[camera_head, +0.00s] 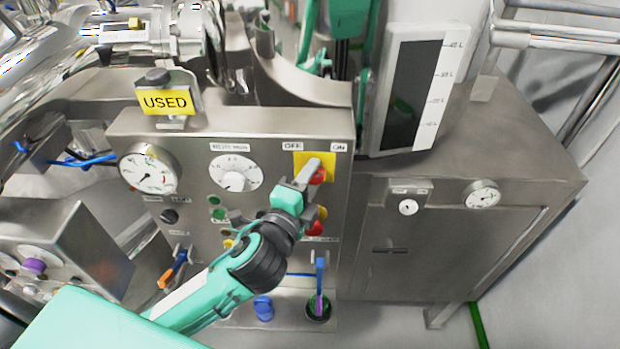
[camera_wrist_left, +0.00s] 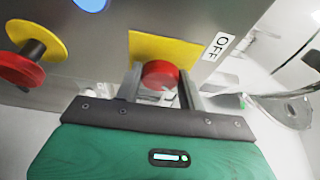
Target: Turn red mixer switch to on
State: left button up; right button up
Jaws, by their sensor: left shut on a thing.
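The red mixer switch (camera_head: 318,175) is a red knob on a yellow plate (camera_head: 329,161) at the upper right of the steel control panel, between the OFF label (camera_head: 292,146) and the ON label (camera_head: 339,147). My left gripper (camera_head: 308,172) is at the switch and partly hides it. In the left wrist view the red switch (camera_wrist_left: 160,74) sits between the two fingers of my left gripper (camera_wrist_left: 161,88), which is shut on it. The OFF label (camera_wrist_left: 217,46) shows to its right there. My right gripper is not in view.
Below the switch is another red knob with yellow (camera_head: 315,228), also in the left wrist view (camera_wrist_left: 18,70). A gauge (camera_head: 149,169), a dial (camera_head: 236,173) and a yellow USED sign (camera_head: 165,102) are to the left. A steel cabinet (camera_head: 450,250) stands at right.

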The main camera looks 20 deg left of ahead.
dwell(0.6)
pick_arm(q)
jog(key=o, duration=1)
jog(key=shift+c, duration=0.2)
